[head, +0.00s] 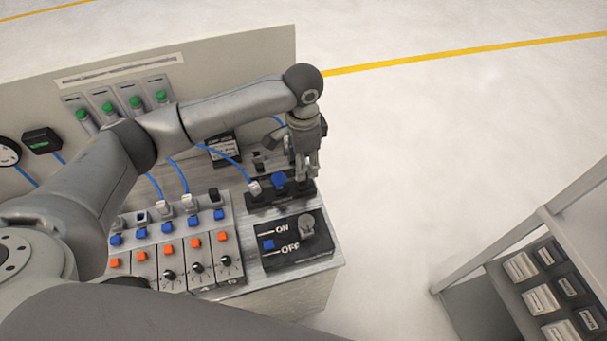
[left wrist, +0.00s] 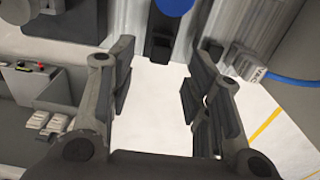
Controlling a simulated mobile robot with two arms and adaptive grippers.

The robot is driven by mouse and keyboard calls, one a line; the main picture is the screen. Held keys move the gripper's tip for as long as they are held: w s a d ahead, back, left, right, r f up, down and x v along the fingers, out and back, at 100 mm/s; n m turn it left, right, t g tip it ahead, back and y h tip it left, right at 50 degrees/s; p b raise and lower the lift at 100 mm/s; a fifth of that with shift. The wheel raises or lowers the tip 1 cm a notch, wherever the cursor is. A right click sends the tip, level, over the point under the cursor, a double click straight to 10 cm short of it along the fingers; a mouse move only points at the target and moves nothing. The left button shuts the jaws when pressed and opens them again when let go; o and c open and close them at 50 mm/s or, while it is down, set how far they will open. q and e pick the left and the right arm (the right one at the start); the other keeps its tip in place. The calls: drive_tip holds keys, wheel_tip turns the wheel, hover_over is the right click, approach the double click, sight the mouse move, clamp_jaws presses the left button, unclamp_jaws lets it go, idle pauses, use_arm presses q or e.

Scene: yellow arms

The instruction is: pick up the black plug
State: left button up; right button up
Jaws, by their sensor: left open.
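My left gripper (head: 306,172) hangs fingers-down over the right end of a black strip (head: 262,201) on the metal bench. In the left wrist view the gripper (left wrist: 158,68) is open, with floor showing between its fingers. A small black piece (left wrist: 159,48) lies past the fingertips, under a blue round part (left wrist: 172,6); it may be the black plug, but I cannot tell whether it is a plug or the strip's end. Another small black piece (head: 214,194) stands on the switch panel. The gripper partly hides the strip's right end.
A black ON/OFF box (head: 287,257) with a grey knob (head: 306,226) stands in front of the strip. Blue cables (head: 222,154) run to pale plugs (head: 255,187). A shelf with boxes (head: 541,299) is at the right. Open floor lies between bench and shelf.

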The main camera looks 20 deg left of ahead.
use_arm(q)
drive_tip(key=shift+f+p, duration=0.6)
drive_tip(key=shift+f, duration=1.55)
drive_tip(key=shift+c, duration=0.4)
drive_tip(key=c, duration=0.8)
